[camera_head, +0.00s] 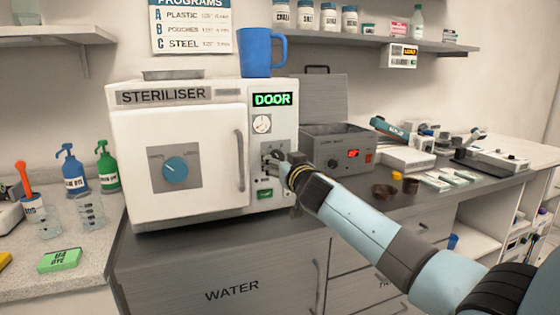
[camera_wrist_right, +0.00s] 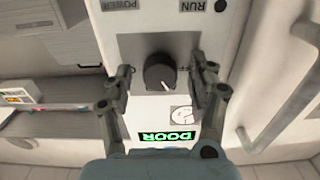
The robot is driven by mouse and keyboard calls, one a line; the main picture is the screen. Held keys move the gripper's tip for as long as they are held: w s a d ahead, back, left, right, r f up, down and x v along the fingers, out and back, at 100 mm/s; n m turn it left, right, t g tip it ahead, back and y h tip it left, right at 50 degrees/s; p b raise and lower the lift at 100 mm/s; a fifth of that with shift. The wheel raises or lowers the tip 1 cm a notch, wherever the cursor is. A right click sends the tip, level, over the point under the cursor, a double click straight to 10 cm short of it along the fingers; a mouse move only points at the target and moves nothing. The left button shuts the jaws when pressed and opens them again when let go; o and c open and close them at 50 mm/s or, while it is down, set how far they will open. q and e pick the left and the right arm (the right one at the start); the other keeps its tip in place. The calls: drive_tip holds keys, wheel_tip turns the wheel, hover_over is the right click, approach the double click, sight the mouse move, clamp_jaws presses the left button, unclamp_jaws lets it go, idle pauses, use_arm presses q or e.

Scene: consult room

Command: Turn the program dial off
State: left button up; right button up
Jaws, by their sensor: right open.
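The program dial is a dark round knob (camera_wrist_right: 160,73) with a white pointer on the steriliser's (camera_head: 180,120) light front panel. In the wrist view its pointer aims down and slightly right, and part of a label shows to its right. My right gripper (camera_head: 272,165) is at the panel, right of the steriliser door. Its two fingers stand open on either side of the knob, with gaps between them and it. In the head view the gripper hides the knob. My left gripper is not in view.
A green DOOR display (camera_head: 272,99) and a small gauge (camera_head: 262,124) sit above the gripper. The door's handle (camera_head: 240,160) is close on the left. A blue mug (camera_head: 257,53) stands on top. A grey heater box (camera_head: 338,147) is close on the right.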

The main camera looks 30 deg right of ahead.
drive_tip(key=shift+c, duration=0.3)
drive_tip(key=c, duration=1.1)
drive_tip(key=shift+n, duration=0.3)
drive_tip(key=n, duration=1.1)
drive_tip(key=shift+s, duration=0.1)
drive_tip(key=shift+d+f, duration=0.1)
